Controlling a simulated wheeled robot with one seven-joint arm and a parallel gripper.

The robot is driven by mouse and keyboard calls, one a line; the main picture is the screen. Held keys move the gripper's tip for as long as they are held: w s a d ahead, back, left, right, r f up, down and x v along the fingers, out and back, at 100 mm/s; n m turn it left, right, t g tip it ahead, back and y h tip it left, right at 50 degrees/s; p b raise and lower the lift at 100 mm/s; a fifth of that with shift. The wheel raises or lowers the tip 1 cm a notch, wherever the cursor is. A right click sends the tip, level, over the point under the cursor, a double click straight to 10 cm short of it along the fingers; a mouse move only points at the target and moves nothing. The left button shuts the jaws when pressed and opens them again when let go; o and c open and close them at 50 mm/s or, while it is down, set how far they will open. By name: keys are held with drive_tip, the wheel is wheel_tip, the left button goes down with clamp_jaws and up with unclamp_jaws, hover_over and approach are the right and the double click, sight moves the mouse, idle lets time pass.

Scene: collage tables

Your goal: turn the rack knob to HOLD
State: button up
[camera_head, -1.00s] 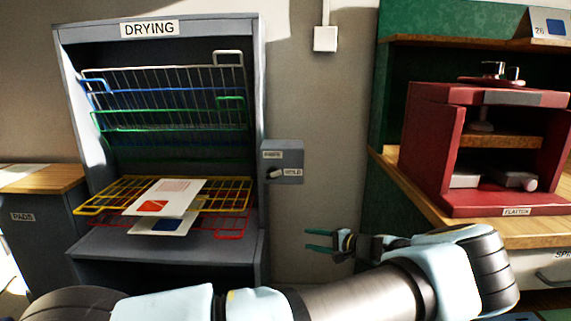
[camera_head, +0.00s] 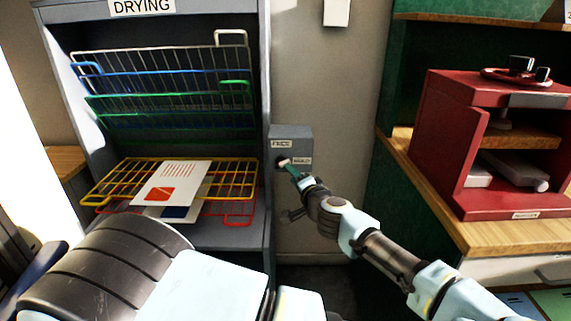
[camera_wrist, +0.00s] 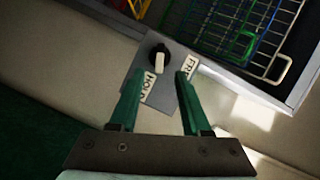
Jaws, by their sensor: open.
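The rack knob (camera_wrist: 160,56) is black with a white pointer. It sits on a grey box (camera_head: 303,134) at the right side of the drying rack (camera_head: 265,60). The FREE label (camera_head: 281,144) is above the knob and the HOLD label (camera_head: 302,161) is to its right. In the wrist view the pointer lies nearer the HOLD label (camera_wrist: 148,88) than the FREE label (camera_wrist: 190,68); its exact setting is unclear. My gripper (camera_wrist: 158,74) is open and empty, its green fingers spread in front of the knob. In the head view my gripper (camera_head: 291,170) partly covers the knob; contact cannot be told.
Coloured wire shelves (camera_head: 165,95) fill the rack, and a printed sheet (camera_head: 171,184) lies on the yellow shelf (camera_head: 110,182). A red press (camera_head: 445,140) stands on a wooden counter (camera_head: 510,236) at the right. Bare wall (camera_head: 340,90) lies between rack and counter.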

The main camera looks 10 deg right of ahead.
sight(282, 163)
drive_tip(key=p+x, duration=0.2)
drive_tip(key=x, duration=0.5)
drive_tip(key=shift+a, duration=0.1)
drive_tip(key=shift+c, duration=0.4)
drive_tip(key=shift+f, duration=0.1)
clamp_jaws()
